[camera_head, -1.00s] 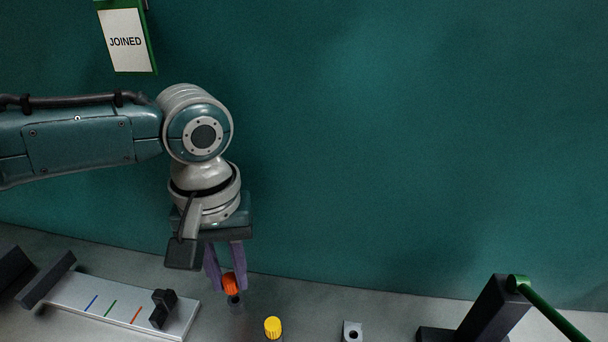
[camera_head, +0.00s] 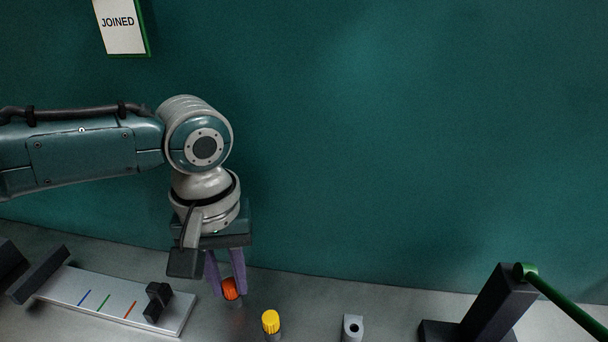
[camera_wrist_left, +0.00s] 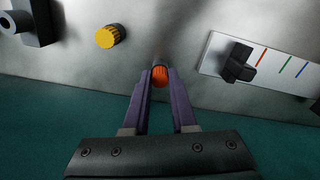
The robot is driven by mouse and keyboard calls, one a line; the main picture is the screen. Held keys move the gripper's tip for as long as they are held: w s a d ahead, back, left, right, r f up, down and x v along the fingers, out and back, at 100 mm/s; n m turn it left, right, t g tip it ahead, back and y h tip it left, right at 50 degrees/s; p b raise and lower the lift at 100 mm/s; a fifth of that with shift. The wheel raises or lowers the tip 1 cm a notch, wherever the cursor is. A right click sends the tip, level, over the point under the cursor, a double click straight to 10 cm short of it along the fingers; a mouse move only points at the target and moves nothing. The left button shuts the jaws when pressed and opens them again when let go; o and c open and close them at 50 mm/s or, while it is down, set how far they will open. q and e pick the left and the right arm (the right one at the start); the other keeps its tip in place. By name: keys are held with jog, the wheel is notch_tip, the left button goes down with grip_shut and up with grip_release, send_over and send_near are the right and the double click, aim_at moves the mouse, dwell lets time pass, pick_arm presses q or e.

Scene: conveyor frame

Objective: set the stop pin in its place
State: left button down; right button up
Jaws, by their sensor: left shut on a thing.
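My left gripper (camera_head: 231,287) is shut on an orange-headed pin (camera_head: 230,289), with its fingers on either side of the head. In the left wrist view the orange ribbed head (camera_wrist_left: 159,76) sits between the purple fingertips (camera_wrist_left: 160,78). A short grey part shows under the head; I cannot tell whether it touches the bench or sits in a hole. A yellow ribbed knob (camera_head: 271,321) stands upright to the right; it also shows in the left wrist view (camera_wrist_left: 110,35). A small grey block with a hole (camera_head: 352,327) stands further right. My right gripper is not in view.
A pale plate with coloured lines (camera_head: 98,298) and a black slider (camera_head: 157,301) lies left of the gripper. A dark post with a green bar (camera_head: 497,300) stands at the right. A teal wall (camera_head: 400,130) with a JOINED sign (camera_head: 118,24) rises behind.

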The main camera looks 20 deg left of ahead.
pick_arm(q)
jog(key=c, duration=0.6)
grip_release()
jog(key=shift+c, duration=0.2)
notch_tip(320, 180, up, 9)
jog(key=p, duration=0.2)
jog(key=shift+p, duration=0.4)
jog(key=shift+r, duration=0.5)
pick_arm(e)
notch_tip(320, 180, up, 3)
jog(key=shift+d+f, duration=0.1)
